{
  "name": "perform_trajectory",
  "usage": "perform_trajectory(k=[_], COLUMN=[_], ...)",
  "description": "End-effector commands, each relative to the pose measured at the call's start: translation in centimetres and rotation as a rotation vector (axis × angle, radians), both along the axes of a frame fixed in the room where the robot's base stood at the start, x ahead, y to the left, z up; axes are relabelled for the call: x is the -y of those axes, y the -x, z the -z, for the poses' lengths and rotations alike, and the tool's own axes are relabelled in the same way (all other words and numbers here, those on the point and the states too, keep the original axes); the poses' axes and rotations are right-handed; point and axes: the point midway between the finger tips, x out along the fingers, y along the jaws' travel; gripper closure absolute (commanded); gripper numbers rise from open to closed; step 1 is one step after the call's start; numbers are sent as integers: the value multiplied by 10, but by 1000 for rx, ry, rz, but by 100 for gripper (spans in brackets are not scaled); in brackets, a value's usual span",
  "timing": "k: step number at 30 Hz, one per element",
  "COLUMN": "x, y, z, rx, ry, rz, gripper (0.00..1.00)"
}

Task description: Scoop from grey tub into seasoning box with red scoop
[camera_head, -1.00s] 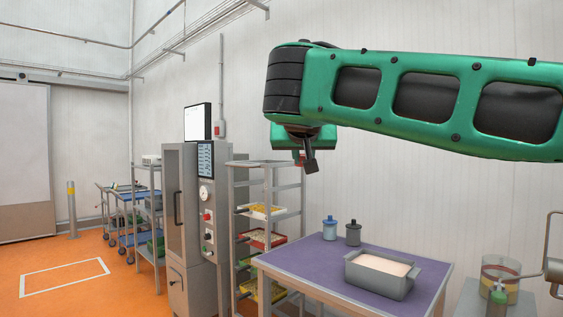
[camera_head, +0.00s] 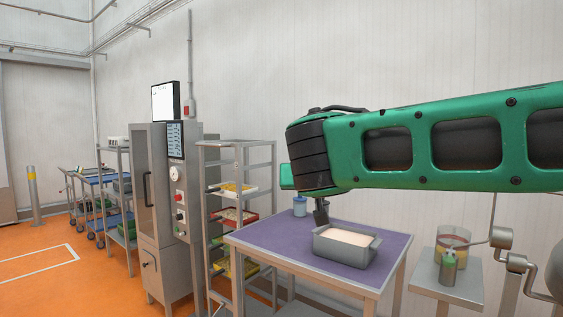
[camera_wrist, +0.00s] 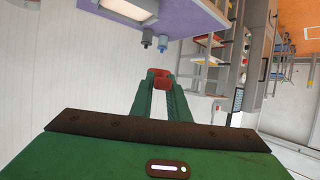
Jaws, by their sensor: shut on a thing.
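The grey tub (camera_head: 330,249) sits on the purple-topped table (camera_head: 280,241), filled nearly level with pale contents. Its edge also shows at the top of the wrist view (camera_wrist: 112,11). My gripper (camera_wrist: 158,78) is shut on a small red piece, which I take for the red scoop (camera_wrist: 159,74); only a short part shows between the green fingers. In the head view my arm hides most of the gripper; a dark piece hangs below the arm just left of the tub. The gripper is apart from the tub. I cannot pick out the seasoning box.
A blue-lidded jar (camera_head: 300,207) stands at the table's back; a grey jar (camera_wrist: 147,38) stands beside it in the wrist view. A rack with trays (camera_head: 236,217) is left of the table. A side stand (camera_head: 430,284) with a clear container (camera_head: 453,245) is at right.

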Motion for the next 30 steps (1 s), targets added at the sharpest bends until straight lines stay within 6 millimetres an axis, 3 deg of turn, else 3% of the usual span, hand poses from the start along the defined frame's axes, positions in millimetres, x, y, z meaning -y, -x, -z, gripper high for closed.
perform_trajectory(k=[3, 18, 22, 30], x=[41, 194, 223, 256], y=[-1, -7, -9, -11], z=[51, 253, 290, 333], rx=[-5, -10, -7, -4], ry=[6, 6, 5, 3], rz=[41, 194, 221, 253], gripper=[100, 100, 100, 100])
